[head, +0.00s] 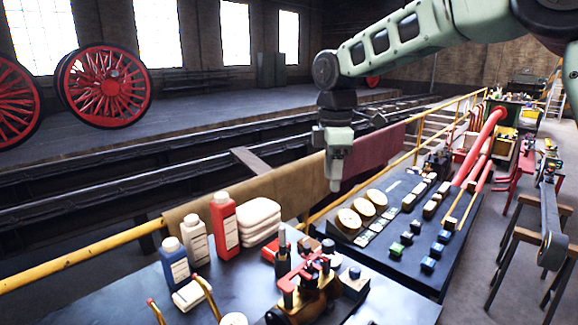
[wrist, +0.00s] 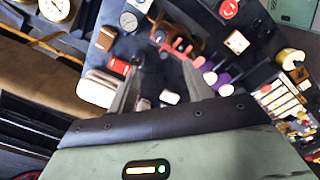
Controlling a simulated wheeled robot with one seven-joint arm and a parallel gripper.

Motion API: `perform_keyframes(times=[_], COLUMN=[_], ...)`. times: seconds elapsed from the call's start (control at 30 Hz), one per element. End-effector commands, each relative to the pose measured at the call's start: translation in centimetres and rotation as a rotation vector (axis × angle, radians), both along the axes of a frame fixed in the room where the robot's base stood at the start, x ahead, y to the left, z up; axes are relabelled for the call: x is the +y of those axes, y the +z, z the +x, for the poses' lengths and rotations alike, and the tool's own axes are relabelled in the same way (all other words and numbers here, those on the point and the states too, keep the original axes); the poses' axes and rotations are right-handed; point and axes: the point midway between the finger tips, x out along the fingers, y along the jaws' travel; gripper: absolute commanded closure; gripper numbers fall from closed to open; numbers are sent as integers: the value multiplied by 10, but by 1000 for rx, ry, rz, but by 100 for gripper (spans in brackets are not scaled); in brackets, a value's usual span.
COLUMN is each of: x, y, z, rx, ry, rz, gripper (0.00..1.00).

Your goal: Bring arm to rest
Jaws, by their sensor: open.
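My arm reaches in from the upper right of the head view and bends down at its end. My gripper (head: 335,184) hangs pointing down, in the air over the bench area, near the brown-red cloth on the yellow rail. In the wrist view the two dark fingers of my gripper (wrist: 160,68) stand apart with nothing held between them. Bench items show beyond and between the fingers, apart from them. The head view does not show the gap between the fingers clearly.
A dark bench (head: 400,255) carries round dials (head: 349,219) and several small blocks. Nearer are a red bottle (head: 224,228), a white bottle (head: 195,242), a blue bottle (head: 175,265), folded white cloths (head: 259,221) and a brass-and-red fitting (head: 310,290). A yellow rail (head: 90,257) runs behind.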

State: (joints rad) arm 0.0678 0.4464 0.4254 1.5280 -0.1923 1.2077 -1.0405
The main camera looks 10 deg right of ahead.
Motion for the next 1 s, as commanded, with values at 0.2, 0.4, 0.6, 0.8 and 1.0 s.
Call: perform_keyframes(times=[0.2,0.4,0.6,0.8,1.0], x=[46,86,81,65,62], y=[-16,-53,-91,-112,-115], z=[-61,-179,-281,-329,-336], rx=[5,16,23,22,22], ry=[-92,-325,-578,-728,-757], rz=[15,37,46,50,52], gripper=[49,49,49,49,49])
